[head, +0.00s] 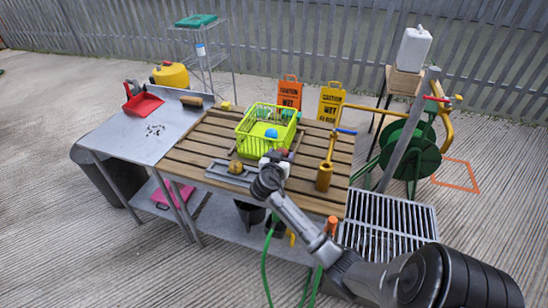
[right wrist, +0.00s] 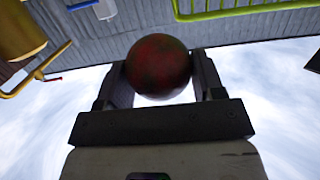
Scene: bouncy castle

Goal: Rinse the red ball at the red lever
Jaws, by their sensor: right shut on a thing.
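The red ball (right wrist: 158,66) sits between both fingers of my right gripper (right wrist: 160,80) in the right wrist view; its surface has dark greenish smudges. In the head view my right gripper (head: 272,163) is over the slatted table, just in front of the green basket, and largely hides the ball. The red lever (head: 437,98) is at the top of a grey post, at the right beyond the table, well apart from the gripper. My left gripper is not in view.
The green basket (head: 246,139) holds a blue ball (head: 271,133). A brass-coloured fixture (head: 324,177) with a blue lever (head: 346,131) stands on the table's right side. A yellowish ball (head: 235,167) lies on a grey tray (head: 218,172). A floor grate (head: 385,230) and green hose reel (head: 408,150) are right.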

